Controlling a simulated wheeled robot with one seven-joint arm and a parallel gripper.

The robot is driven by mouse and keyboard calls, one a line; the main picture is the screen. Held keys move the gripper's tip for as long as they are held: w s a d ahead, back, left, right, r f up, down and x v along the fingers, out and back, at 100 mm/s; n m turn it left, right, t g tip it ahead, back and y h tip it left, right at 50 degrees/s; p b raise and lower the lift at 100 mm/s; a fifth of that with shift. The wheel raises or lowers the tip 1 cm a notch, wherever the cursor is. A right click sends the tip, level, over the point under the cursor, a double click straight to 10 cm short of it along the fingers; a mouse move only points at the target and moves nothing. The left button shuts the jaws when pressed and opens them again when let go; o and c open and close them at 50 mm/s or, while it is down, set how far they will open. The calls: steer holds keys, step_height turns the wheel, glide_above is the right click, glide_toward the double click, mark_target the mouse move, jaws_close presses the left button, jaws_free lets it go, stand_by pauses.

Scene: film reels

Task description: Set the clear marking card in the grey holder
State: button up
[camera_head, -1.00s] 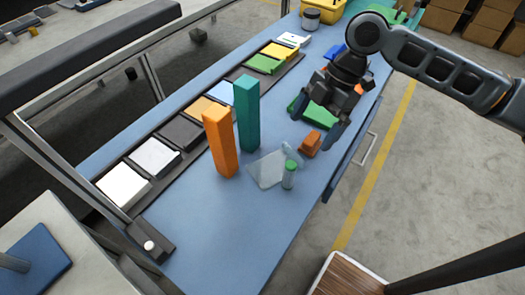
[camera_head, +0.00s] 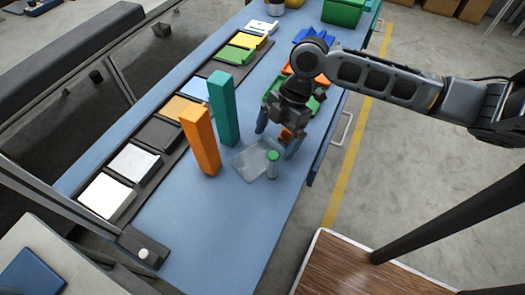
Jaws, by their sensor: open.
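The clear marking card (camera_head: 249,161) lies on the blue table as a see-through sheet. A small green-capped bottle (camera_head: 272,165) stands at its right part and hides some of it. My gripper (camera_head: 278,141) is open, pointing down, with its fingers spread just behind the card; I cannot tell how high it is. A small orange block (camera_head: 286,134) shows between the fingers, partly hidden. A dark grey slot (camera_head: 158,134), possibly the grey holder, is in the row along the table's left side, to the left of the orange pillar.
A tall orange pillar (camera_head: 200,140) and a teal pillar (camera_head: 224,108) stand between the card and the row of coloured slots. A green tray (camera_head: 306,104) is behind my gripper. The blue table (camera_head: 225,230) is clear at the front.

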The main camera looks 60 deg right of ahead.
steer(key=shift+c, duration=0.4)
steer(key=c, duration=0.9)
steer(key=shift+r, duration=0.1)
